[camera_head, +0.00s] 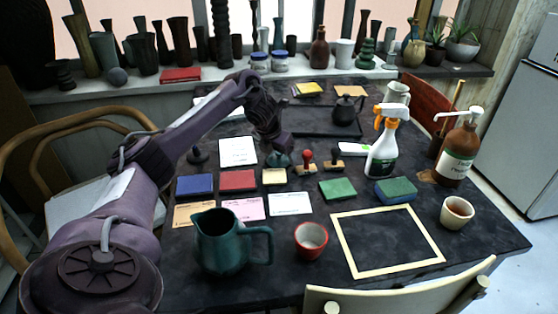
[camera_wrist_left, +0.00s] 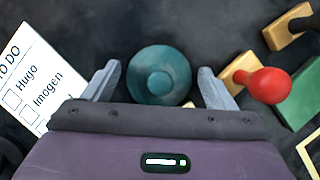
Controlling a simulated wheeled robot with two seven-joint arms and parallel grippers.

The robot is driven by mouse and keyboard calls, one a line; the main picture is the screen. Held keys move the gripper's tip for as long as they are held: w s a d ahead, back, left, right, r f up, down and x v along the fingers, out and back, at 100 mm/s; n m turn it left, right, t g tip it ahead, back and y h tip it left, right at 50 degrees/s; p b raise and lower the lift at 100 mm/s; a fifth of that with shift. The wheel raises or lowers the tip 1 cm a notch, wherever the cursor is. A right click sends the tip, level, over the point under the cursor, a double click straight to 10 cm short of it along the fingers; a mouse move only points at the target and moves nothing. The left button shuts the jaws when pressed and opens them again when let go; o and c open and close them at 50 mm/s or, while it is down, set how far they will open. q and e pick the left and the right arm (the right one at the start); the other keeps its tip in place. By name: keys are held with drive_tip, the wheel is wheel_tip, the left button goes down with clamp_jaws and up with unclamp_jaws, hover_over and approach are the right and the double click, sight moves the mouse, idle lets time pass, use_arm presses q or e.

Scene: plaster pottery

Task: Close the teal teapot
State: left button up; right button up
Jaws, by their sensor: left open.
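The teal teapot (camera_head: 220,246) stands upright at the front left of the dark table, its mouth open and its handle to the right. A round teal lid with a central knob (camera_wrist_left: 160,74) lies on the table farther back; it also shows partly below my gripper in the head view (camera_head: 278,160). My left gripper (camera_head: 277,150) is open and points down over the lid. In the left wrist view its fingertips (camera_wrist_left: 159,82) are on either side of the lid, with gaps visible. I cannot tell how high they are above the table. My right gripper is not in view.
Close to the lid are a red-knobbed stamp (camera_head: 307,160), a to-do sheet (camera_head: 238,151) and colored pads. A red-rimmed cup (camera_head: 310,240) stands right of the teapot. A wooden frame (camera_head: 388,241) lies farther right. A spray bottle (camera_head: 384,148) stands behind it.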

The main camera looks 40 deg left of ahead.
use_arm(q)
drive_tip(key=c, duration=0.7)
drive_tip(key=shift+c, duration=0.2)
drive_tip(key=shift+r, duration=0.1)
